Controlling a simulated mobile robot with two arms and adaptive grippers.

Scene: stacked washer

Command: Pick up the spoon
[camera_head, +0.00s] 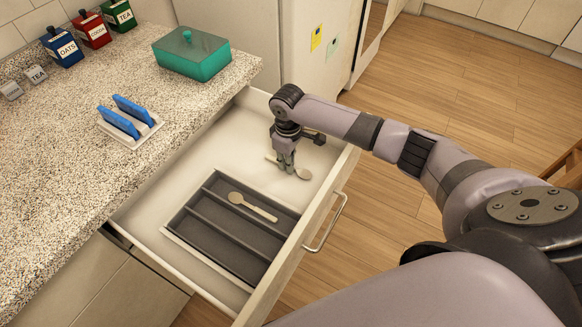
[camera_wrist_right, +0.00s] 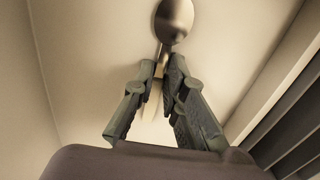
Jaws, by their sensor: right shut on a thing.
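A spoon (camera_head: 302,174) is in the open drawer, on the bare white floor beyond the dark tray. Its bowl points right in the head view. My right gripper (camera_head: 286,166) reaches down into the drawer and is shut on the spoon's handle. In the right wrist view the spoon's bowl (camera_wrist_right: 174,20) sticks out past the fingertips (camera_wrist_right: 162,72) of my right gripper. Whether the spoon is clear of the drawer floor I cannot tell. A second, wooden-looking spoon (camera_head: 252,206) lies in the tray. My left gripper is not in view.
The open drawer (camera_head: 318,215) has a front with a metal handle (camera_head: 330,222). A dark divided tray (camera_head: 222,245) fills its near part. A speckled counter (camera_head: 70,150) stands left, with a green lidded box (camera_head: 192,56) and a holder with blue items (camera_head: 128,117).

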